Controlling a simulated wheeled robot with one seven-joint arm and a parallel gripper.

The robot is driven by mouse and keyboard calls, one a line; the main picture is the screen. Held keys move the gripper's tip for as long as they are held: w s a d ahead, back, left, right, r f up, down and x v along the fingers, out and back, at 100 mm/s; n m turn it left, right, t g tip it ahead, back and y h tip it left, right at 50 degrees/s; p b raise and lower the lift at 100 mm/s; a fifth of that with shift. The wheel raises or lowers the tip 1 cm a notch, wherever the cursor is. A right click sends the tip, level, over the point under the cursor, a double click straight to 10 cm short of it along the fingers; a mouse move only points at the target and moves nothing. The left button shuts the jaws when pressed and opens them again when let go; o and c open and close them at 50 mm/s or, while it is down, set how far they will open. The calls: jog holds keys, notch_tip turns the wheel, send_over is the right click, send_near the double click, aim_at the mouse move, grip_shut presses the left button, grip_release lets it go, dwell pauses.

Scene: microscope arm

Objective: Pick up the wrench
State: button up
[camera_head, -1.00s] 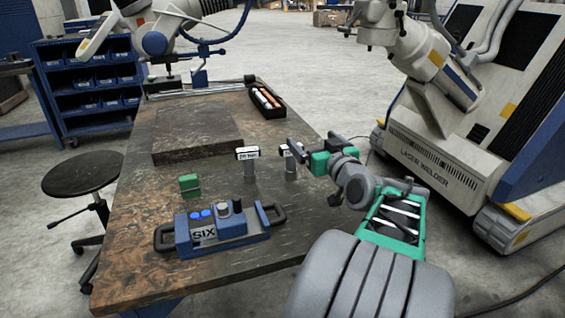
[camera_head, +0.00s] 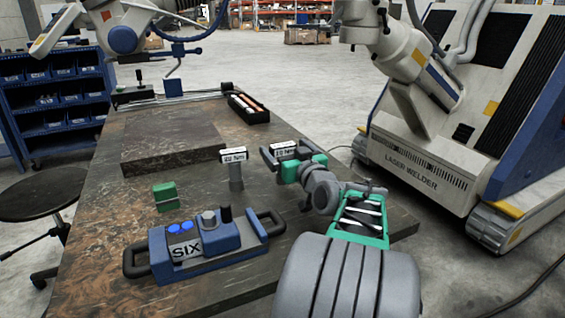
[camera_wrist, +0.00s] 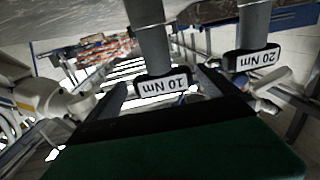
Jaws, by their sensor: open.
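Two upright grey posts with white, black-edged labels stand on the table; I cannot tell for certain which is the wrench. The one marked 20 Nm (camera_head: 236,172) is left of my gripper in the head view and at the upper right in the wrist view (camera_wrist: 254,58). The one marked 10 Nm (camera_head: 285,148) is at my gripper (camera_head: 289,153), its lower part hidden there. In the wrist view the 10 Nm label (camera_wrist: 162,84) appears between my dark, open fingers (camera_wrist: 163,93). I cannot tell whether they touch it.
A blue case marked SIX (camera_head: 208,245) with handles and a small green block (camera_head: 165,196) are on the table (camera_head: 95,225). A black tray (camera_head: 249,113) of orange and white items lies behind. A laser welder (camera_head: 430,150) stands to the right.

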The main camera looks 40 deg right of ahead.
jog(key=x, duration=0.3)
jog(key=shift+w+a+f, duration=0.1)
jog(key=shift+w+f, duration=0.05)
jog(key=shift+w, duration=0.25)
jog(key=c, duration=1.9)
jog(key=shift+c, duration=0.4)
